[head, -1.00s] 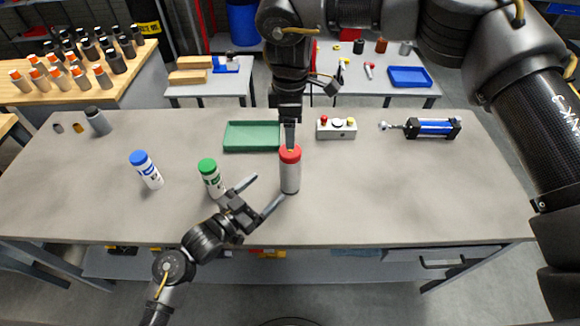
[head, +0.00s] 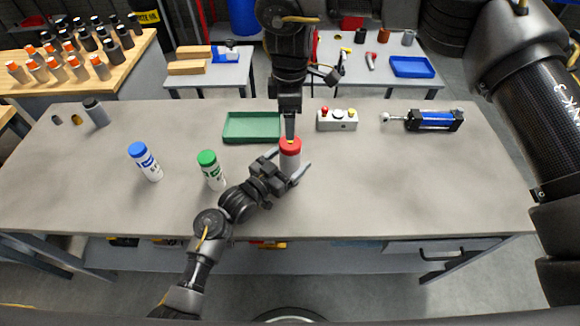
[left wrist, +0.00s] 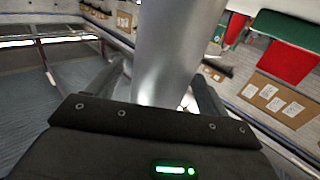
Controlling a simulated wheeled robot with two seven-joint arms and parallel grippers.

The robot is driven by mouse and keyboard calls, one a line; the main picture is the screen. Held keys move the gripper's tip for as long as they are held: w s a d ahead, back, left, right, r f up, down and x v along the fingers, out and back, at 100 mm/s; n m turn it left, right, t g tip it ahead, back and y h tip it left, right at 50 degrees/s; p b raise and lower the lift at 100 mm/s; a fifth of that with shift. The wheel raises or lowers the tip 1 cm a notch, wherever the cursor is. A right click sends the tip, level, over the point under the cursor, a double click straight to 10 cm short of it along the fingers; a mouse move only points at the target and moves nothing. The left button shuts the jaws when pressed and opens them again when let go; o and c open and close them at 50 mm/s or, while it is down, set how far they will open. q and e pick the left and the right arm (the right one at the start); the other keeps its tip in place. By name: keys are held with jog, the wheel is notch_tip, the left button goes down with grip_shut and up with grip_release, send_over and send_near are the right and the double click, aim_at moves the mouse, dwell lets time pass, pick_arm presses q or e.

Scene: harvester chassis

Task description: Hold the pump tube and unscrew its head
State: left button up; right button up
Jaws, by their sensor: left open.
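The pump tube (head: 291,164) is a grey cylinder with a red head (head: 290,146), upright on the grey table. My left gripper (head: 288,163) is open, with one finger on each side of the tube's body. In the left wrist view the shiny tube (left wrist: 172,50) stands between the two spread fingers; contact cannot be made out. My right gripper (head: 290,130) points straight down at the red head from above. Its fingers show edge-on at the head, so I cannot tell whether they are open or shut. The tube's lower part is partly hidden by my left gripper.
A green-capped bottle (head: 211,170) stands just left of my left gripper, with a blue-capped bottle (head: 145,161) further left. A green tray (head: 252,138) lies behind. A button box (head: 337,120) and a blue cylinder (head: 434,120) are back right. The table's right front is clear.

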pick_arm(q)
jog(key=shift+c, duration=1.2)
pick_arm(e)
jog(key=shift+w, duration=0.1)
pick_arm(q)
jog(key=c, duration=1.4)
grip_shut()
pick_arm(e)
jog(key=m, duration=1.8)
jog(key=shift+f, duration=0.1)
